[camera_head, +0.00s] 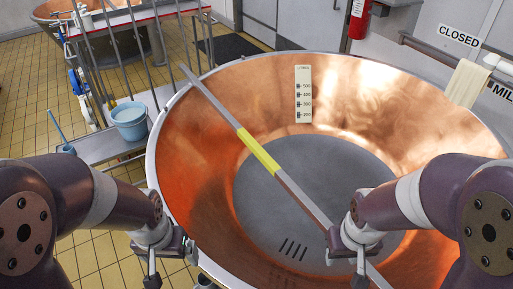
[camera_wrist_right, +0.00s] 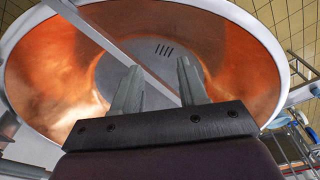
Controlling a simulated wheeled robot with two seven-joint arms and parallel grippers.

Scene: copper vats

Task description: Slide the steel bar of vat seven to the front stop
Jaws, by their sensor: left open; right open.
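A steel bar (camera_head: 215,103) with a yellow band (camera_head: 258,152) lies diagonally across the copper vat (camera_head: 185,150). Its far end reaches the rim at upper left; its near part runs down to the right, partly hidden by my right gripper. My right gripper (camera_head: 361,266) is over the bar's near part. In the right wrist view, its open fingers (camera_wrist_right: 160,80) show with the bar (camera_wrist_right: 125,55) crossing the gap between them; I cannot tell if they touch it. My left gripper (camera_head: 152,276) is open and empty outside the vat's left rim, its fingertips mostly cut off.
A white level scale (camera_head: 303,94) is on the vat's far inner wall. A blue bucket (camera_head: 130,120) stands on a bench at left, beside a rack of upright rods. A "CLOSED" sign (camera_head: 459,36) and a pipe with a cloth (camera_head: 467,82) are at right.

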